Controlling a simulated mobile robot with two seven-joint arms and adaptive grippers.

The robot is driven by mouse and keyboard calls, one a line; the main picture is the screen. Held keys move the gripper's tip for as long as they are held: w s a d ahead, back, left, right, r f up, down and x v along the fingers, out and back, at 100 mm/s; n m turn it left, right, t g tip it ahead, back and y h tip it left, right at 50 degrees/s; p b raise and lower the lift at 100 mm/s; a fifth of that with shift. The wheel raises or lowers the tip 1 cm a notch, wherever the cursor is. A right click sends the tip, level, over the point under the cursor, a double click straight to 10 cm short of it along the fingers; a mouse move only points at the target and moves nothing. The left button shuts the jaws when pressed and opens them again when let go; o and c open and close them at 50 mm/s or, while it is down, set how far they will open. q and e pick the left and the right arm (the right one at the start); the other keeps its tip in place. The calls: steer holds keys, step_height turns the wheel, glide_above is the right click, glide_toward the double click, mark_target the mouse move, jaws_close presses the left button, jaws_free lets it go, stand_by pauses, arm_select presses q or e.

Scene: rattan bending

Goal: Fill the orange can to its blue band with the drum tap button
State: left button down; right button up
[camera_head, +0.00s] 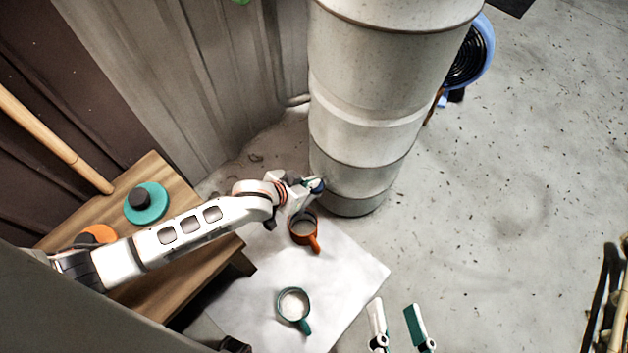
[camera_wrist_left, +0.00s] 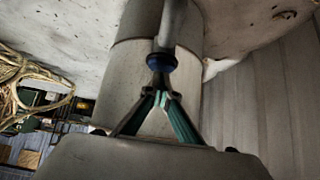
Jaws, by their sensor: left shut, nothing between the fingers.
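The pale drum (camera_head: 362,110) stands upright at the top middle. The blue tap button (camera_wrist_left: 161,62) is on the tap at its low front. My left gripper (camera_head: 309,186) is at the tap, its fingers shut and empty. In the left wrist view its fingertips (camera_wrist_left: 160,85) meet at the button's lower edge; I cannot tell whether they press it. The orange can (camera_head: 305,238) stands upright just below the tap in the picture, with greyish contents inside. Its blue band cannot be made out. My right gripper (camera_head: 396,316) is open and empty at the bottom.
A white sheet (camera_head: 345,275) lies under the orange can and a teal can (camera_head: 293,306) with pale contents. A wooden bench (camera_head: 150,180) at the left carries a teal disc (camera_head: 155,205). A blue fan (camera_head: 480,55) is behind the drum.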

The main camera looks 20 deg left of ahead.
arm_select(q)
steer(key=shift+f, duration=0.3)
arm_select(e)
steer(key=shift+s+a, duration=0.1)
steer(key=shift+a, duration=0.15)
arm_select(q)
steer(key=shift+r, duration=0.1)
